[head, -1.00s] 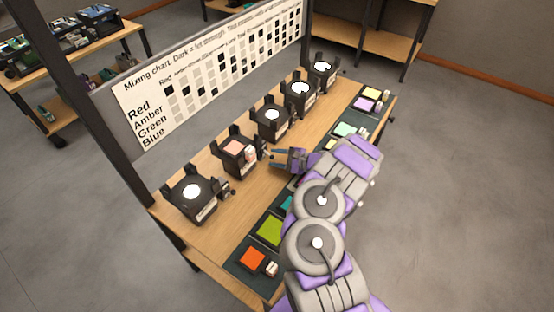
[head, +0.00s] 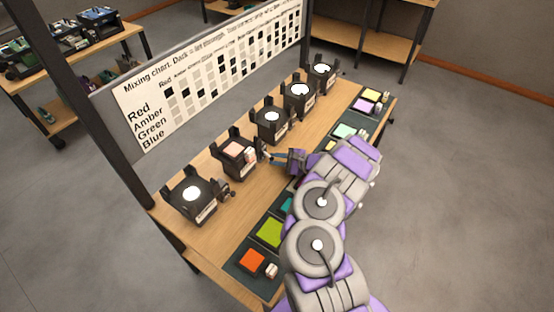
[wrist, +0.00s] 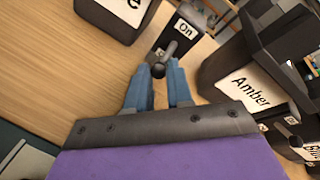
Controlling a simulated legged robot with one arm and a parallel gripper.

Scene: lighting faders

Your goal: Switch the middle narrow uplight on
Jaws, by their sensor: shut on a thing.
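Several black uplights stand in a row on the wooden bench. The middle one in the head view (head: 271,119) has a bright white round top. The one nearer me, second from the front (head: 234,150), has a pale pink top. My gripper (head: 266,152) reaches to the small switch beside that second uplight. In the wrist view, my blue fingers (wrist: 158,74) are shut around the ball-ended switch lever (wrist: 168,52). Its switch box (wrist: 186,30) has an "On" label at the far side. An uplight labelled "Amber" (wrist: 252,88) is to the right of my fingers.
The left uplight in the wrist view (wrist: 108,18) is cut off by the frame; only an "e" of its label shows. Colored square filters (head: 270,232) lie on dark mats along the bench front. A mixing chart (head: 200,80) stands behind the uplights.

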